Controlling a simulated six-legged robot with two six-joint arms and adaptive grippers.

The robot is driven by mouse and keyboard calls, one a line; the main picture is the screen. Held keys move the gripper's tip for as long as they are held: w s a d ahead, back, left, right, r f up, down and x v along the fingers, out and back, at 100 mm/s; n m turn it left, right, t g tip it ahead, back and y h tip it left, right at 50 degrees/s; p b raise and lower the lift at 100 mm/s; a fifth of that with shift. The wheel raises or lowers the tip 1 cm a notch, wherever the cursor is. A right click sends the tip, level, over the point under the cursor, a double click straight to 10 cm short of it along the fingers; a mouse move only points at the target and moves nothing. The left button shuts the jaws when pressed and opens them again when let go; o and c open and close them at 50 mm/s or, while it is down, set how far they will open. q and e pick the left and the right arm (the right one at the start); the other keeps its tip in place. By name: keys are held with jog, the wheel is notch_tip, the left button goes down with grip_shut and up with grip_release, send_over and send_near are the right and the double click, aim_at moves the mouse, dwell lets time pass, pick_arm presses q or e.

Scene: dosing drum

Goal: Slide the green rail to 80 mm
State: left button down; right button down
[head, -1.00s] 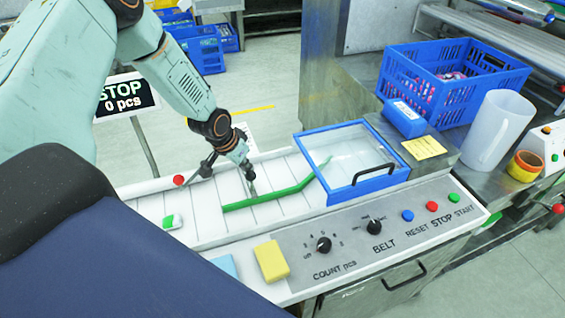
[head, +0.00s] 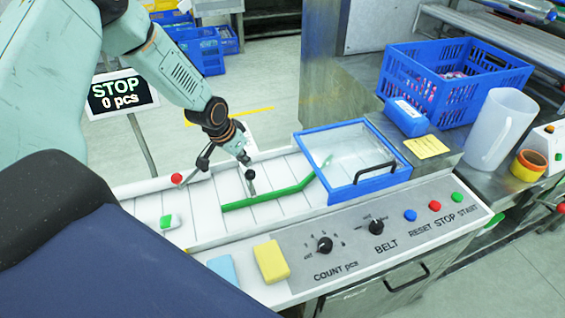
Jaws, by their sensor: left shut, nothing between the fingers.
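The green rail (head: 268,198) lies along the white channel with cross lines. Its right part bends up and runs under the clear cover (head: 350,155) with the blue frame. A dark round knob (head: 250,174) on a short post stands just behind the rail's straight part. My left gripper (head: 246,162) is shut and empty, with its tips just above the knob; I cannot tell whether they touch it. No millimetre scale can be read in this view. My right gripper is not in view.
A red-knobbed lever (head: 177,177) stands at the channel's back left. A green-and-white block (head: 170,221) lies in the channel's left part. The control panel (head: 350,245) with dials and buttons is in front. A sign (head: 120,95) reads "STOP 0 pcs".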

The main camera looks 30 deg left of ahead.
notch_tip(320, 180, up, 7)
jog(key=p, duration=0.6)
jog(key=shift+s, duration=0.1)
dwell(0.4)
